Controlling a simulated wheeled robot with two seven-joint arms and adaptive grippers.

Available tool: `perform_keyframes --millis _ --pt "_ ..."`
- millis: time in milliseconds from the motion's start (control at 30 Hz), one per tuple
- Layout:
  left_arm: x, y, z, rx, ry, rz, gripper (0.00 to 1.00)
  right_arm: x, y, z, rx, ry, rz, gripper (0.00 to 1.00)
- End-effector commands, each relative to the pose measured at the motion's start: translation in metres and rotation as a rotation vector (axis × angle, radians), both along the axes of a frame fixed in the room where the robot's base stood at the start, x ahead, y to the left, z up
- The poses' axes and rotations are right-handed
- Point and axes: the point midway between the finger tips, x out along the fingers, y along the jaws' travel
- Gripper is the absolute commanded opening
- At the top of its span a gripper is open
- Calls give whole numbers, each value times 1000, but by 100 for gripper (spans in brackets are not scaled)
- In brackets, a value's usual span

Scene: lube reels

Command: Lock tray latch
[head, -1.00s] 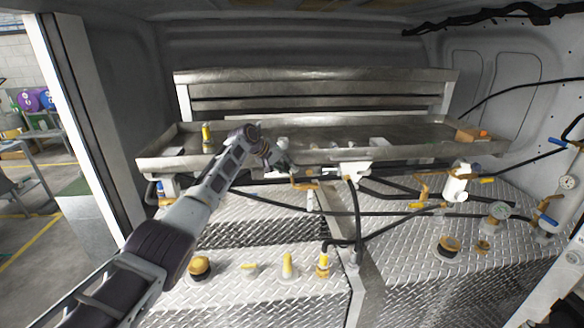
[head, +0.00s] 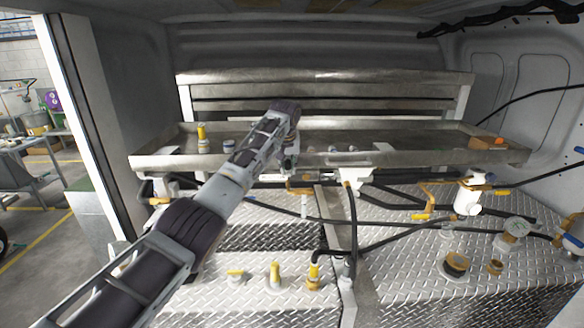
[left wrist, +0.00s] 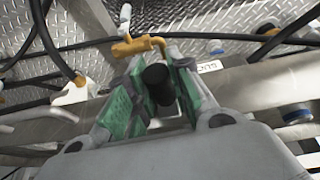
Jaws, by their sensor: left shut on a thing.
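The long metal tray (head: 420,160) spans the head view, with its front rim facing me. My left gripper (head: 290,162) reaches over from the left and points down at the tray's front edge. In the left wrist view, its green-padded fingers (left wrist: 155,98) are closed on a black cylindrical knob (left wrist: 158,80). The knob appears to be the latch handle at the tray's front edge; the rest of the latch is hidden by the gripper. In the head view, my arm and gripper cover the knob. My right gripper is in neither view.
Black hoses (head: 352,215) hang below the tray. Yellow-topped fittings (head: 275,275) stand on the diamond-plate surface. An orange-brown box (head: 487,142) sits at the tray's right end.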

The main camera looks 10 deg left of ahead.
Motion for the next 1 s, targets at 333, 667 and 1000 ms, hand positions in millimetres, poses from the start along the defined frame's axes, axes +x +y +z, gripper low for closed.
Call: perform_keyframes --millis 333,667,1000 --pt "-8 1 -3 59 18 -3 0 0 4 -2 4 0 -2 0" --pt "-8 1 -3 59 19 -3 25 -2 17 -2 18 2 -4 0" --pt "-8 2 -1 59 15 -2 44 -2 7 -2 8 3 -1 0"
